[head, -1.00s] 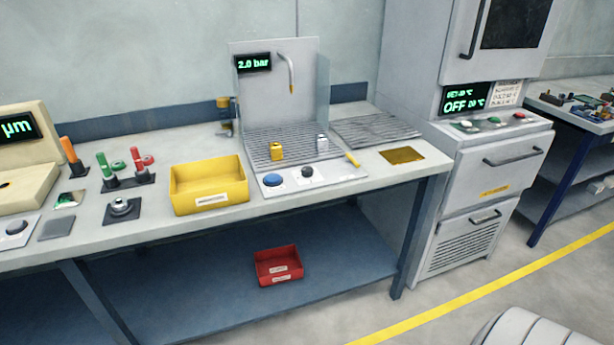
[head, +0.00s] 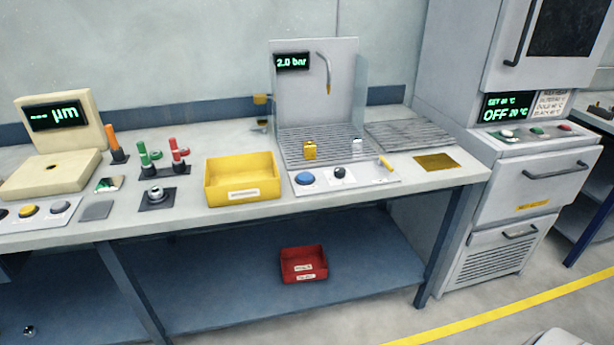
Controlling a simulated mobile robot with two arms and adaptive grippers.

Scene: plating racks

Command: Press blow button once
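A blow station with a grey back panel (head: 300,105) stands on the bench, with a nozzle (head: 325,72) hanging from the panel. Its display (head: 292,62) reads 2.0 bar. On the small white panel at its front sit a blue button (head: 304,178) and a black knob (head: 339,172). The panel's labels are too small to read, so I cannot tell by text which control is blow. A yellow piece (head: 310,149) and a small silver piece (head: 357,146) are on the slatted grate. Neither of my grippers is in view.
A yellow bin (head: 242,195) is left of the blow station. A gauge with a µm display (head: 54,115) stands at the far left. A red bin (head: 304,280) is on the lower shelf. An oven (head: 530,185) stands right of the bench.

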